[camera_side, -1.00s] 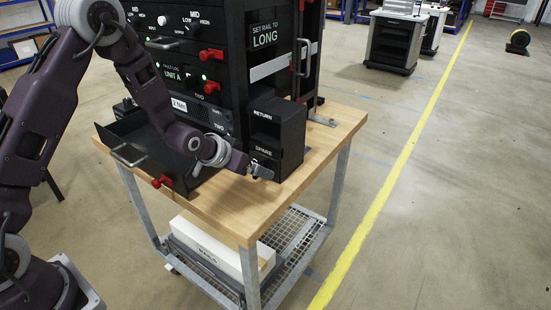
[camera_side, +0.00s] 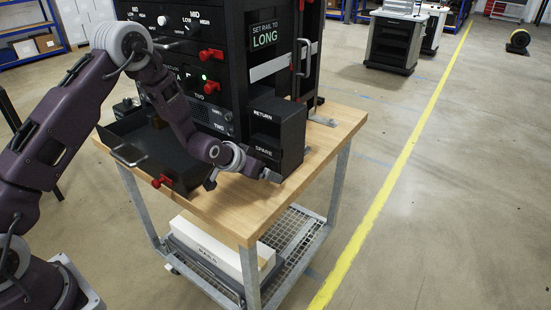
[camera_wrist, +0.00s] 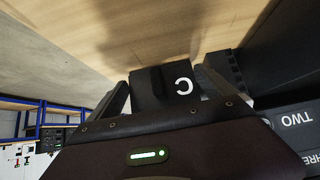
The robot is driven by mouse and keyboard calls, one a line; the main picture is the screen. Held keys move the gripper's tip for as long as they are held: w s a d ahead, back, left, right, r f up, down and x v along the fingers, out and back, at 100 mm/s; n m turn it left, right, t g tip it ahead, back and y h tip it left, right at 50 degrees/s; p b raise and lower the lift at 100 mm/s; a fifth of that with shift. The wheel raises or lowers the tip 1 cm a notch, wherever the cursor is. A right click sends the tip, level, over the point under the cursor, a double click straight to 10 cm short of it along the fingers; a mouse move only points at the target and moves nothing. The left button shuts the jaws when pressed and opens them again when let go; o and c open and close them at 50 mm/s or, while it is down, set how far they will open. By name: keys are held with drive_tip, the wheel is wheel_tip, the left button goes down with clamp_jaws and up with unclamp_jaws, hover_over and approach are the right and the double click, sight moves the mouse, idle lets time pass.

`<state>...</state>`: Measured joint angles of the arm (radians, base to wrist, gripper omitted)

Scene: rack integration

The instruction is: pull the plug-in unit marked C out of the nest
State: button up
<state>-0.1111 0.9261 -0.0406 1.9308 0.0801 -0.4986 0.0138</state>
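The plug-in unit marked C (camera_wrist: 163,90) is a black block with a white letter, low in the middle of the wrist view. My gripper (camera_wrist: 168,84) has one finger on each side of the unit, close to its sides. I cannot tell whether the fingers press on it. In the side view my gripper (camera_side: 271,176) is low over the table, by the lower front of the black box marked RETURN and SPARE (camera_side: 289,126). The unit does not show clearly there. I cannot make out the nest or whether the unit is seated in it.
The wooden bench top (camera_side: 225,203) has bare room in front of the box. A black open drawer or tray (camera_side: 150,152) with a red latch lies left of my wrist. The black rack (camera_side: 232,75) with red handles stands behind. A dark ridged part (camera_wrist: 226,68) is right of the unit.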

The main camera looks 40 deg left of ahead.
drive_tip(key=shift+r, duration=0.1)
drive_tip(key=c, duration=0.6)
drive_tip(key=shift+o, duration=0.2)
drive_tip(key=shift+s+d, duration=0.1)
drive_tip(key=shift+s, duration=7.65)
